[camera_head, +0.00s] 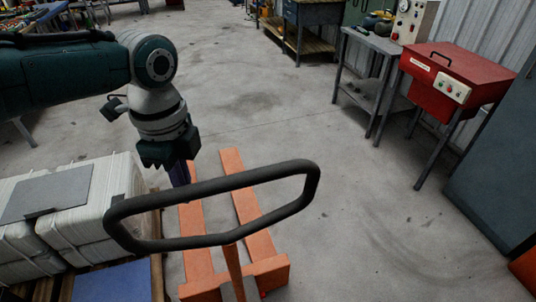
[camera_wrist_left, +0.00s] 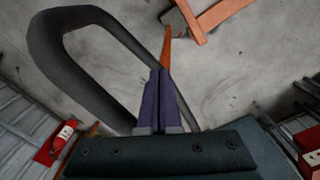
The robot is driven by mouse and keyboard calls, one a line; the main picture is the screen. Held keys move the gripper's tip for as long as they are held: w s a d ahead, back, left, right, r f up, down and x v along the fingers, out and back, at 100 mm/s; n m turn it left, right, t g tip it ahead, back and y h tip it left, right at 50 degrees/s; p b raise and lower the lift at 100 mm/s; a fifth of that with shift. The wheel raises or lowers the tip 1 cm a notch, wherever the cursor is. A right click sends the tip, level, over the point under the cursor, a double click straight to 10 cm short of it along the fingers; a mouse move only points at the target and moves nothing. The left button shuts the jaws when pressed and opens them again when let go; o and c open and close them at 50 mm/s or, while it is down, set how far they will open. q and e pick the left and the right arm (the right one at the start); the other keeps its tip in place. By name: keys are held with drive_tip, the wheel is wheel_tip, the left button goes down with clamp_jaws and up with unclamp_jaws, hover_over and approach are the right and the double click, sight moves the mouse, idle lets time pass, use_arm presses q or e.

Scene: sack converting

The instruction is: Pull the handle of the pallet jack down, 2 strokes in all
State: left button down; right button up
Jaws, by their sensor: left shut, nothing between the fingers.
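The pallet jack is orange, with two forks (camera_head: 258,215) lying on the floor and a thin shaft (camera_head: 234,270) rising toward me. Its dark grey loop handle (camera_head: 268,208) stands up in the front middle of the head view. My left gripper (camera_head: 181,178) points down at the far bar of the loop; the bar hides its fingertips. In the left wrist view the purple fingers (camera_wrist_left: 159,88) are together and empty, overlapping one side of the handle loop (camera_wrist_left: 75,50). I cannot tell whether they touch it. My right gripper is in neither view.
White wrapped bales (camera_head: 95,235) on a pallet stand close on the left, with a blue sheet (camera_head: 115,282) in front. A red machine (camera_head: 440,85), a small grey table (camera_head: 372,42) and a dark cabinet (camera_head: 500,180) line the right. The middle floor is clear.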

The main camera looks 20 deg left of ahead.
use_arm(q)
drive_tip(key=s+d+f+p, duration=0.1)
drive_tip(key=s+d+p, duration=0.3)
drive_tip(key=s+p, duration=0.1)
drive_tip(key=shift+s, duration=0.35)
drive_tip(key=s+d+f+p, duration=0.1)
drive_tip(key=s+d+p, duration=0.2)
drive_tip(key=s+d, duration=0.1)
drive_tip(key=shift+s+f, duration=0.35)
drive_tip(key=shift+s, duration=0.5)
drive_tip(key=s+d+f+p, duration=0.1)
drive_tip(key=s+d+f, duration=0.1)
drive_tip(key=s, duration=0.3)
drive_tip(key=shift+s+d, duration=0.2)
drive_tip(key=shift+d, duration=0.65)
